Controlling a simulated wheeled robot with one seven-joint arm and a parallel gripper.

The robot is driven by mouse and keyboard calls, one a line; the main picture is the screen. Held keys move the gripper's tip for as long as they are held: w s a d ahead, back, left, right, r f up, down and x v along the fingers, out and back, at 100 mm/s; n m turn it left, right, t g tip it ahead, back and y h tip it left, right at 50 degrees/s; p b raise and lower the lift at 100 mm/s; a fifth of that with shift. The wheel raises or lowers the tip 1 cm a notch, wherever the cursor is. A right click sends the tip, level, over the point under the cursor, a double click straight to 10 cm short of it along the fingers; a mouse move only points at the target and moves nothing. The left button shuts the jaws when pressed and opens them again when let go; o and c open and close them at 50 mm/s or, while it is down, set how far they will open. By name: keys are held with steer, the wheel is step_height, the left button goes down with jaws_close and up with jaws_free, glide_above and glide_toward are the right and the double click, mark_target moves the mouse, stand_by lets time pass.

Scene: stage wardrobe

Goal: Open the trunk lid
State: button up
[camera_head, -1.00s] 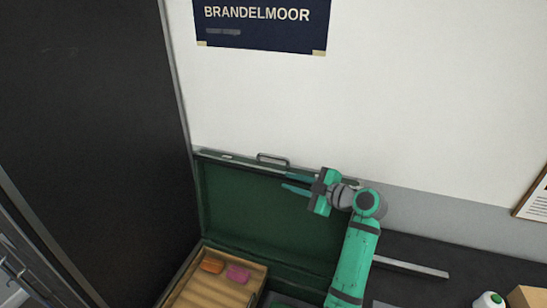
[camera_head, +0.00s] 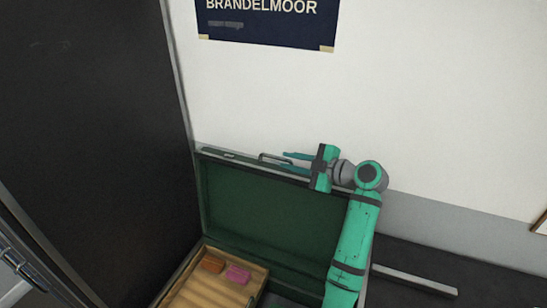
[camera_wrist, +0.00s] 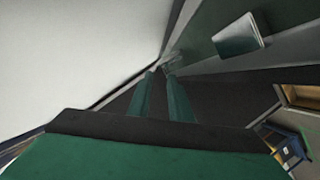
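The green trunk lid (camera_head: 265,202) stands upright, raised from the trunk, its green inner face showing in the head view. A metal handle (camera_head: 268,157) sits at its top edge. My gripper (camera_head: 286,160) is at the lid's top edge, just right of the handle, with its two teal fingers apart and pointing left. In the wrist view the fingers (camera_wrist: 160,78) also stand apart with a narrow gap. I see nothing clearly held. Whether a finger touches the lid or handle, I cannot tell.
A wooden tray (camera_head: 207,288) with an orange item (camera_head: 212,264) and a pink item (camera_head: 238,274) lies in the trunk. A dark panel (camera_head: 90,130) stands close on the left. A white wall (camera_head: 430,110) with a Brandelmoor poster (camera_head: 265,25) is behind. A grey bar (camera_head: 415,280) lies at right.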

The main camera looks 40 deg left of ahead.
mark_target(281, 158)
steer(key=shift+x, duration=0.8)
steer(key=shift+w+a+f, duration=0.2)
steer(key=shift+a+f, duration=0.05)
steer(key=shift+a, duration=0.05)
steer(key=shift+w+x, duration=0.1)
steer(key=shift+x, duration=1.05)
steer(key=shift+w+x, duration=0.15)
steer(key=shift+x, duration=1.05)
steer(key=shift+w, duration=0.1)
